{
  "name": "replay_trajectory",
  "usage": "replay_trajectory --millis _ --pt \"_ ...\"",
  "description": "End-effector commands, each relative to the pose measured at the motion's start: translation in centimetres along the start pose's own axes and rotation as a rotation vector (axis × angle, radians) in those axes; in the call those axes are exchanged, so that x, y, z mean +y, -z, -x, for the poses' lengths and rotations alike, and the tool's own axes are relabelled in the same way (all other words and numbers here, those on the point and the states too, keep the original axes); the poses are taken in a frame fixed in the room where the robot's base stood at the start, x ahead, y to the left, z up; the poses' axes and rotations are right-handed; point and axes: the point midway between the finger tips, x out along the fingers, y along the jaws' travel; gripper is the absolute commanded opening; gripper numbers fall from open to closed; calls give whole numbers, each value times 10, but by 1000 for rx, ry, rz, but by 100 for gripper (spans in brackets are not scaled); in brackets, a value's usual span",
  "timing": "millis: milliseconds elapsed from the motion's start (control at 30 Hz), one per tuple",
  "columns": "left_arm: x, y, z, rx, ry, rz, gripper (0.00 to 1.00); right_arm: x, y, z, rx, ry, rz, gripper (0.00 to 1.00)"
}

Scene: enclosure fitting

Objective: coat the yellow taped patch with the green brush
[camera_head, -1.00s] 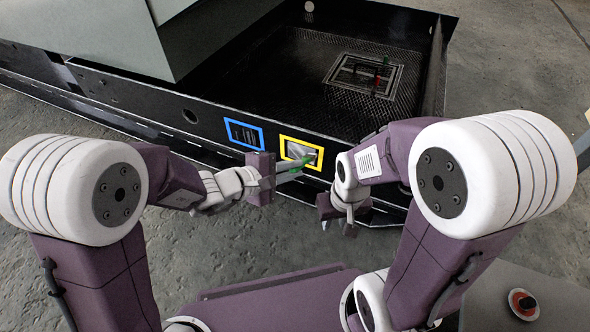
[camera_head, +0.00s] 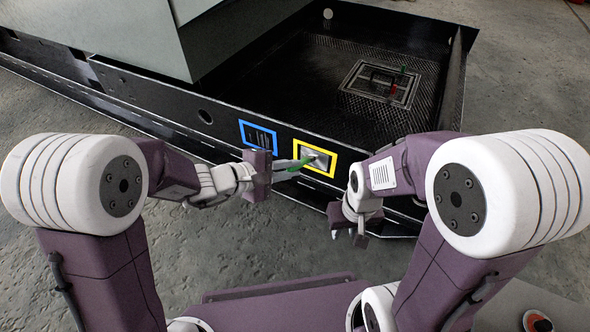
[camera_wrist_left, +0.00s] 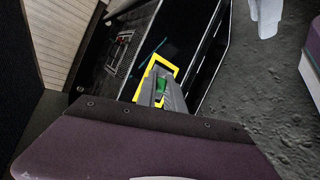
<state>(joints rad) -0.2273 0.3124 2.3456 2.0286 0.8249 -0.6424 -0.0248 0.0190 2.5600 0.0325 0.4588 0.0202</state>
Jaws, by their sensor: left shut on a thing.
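The yellow taped patch (camera_head: 331,170) is a yellow frame around a pale grey area on the dark front wall of the enclosure. It also shows in the left wrist view (camera_wrist_left: 171,66). My left gripper (camera_head: 282,166) is shut on the green brush (camera_head: 299,165), just left of the patch. The brush's tip overlaps the frame's left part in the head view; I cannot tell whether it touches the surface. In the left wrist view the green brush (camera_wrist_left: 160,89) is partly hidden by a grey finger. My right gripper (camera_head: 349,236) hangs below the patch, fingers apart and empty.
A blue taped patch (camera_head: 246,126) with dark slots is left of the yellow one. Inside the open black tray (camera_head: 330,85) a framed panel (camera_head: 352,88) carries small red and green parts. A grey housing (camera_head: 125,35) stands at the back left. Concrete floor is clear in front.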

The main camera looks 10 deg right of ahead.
Motion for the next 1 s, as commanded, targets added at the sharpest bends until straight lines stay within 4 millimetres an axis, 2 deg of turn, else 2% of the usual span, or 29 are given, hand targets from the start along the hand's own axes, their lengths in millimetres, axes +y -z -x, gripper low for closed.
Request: replay_trajectory --millis 1000 --pt "10 34 12 1 -1 -1 0 0 0 -5 0 0 0 30"
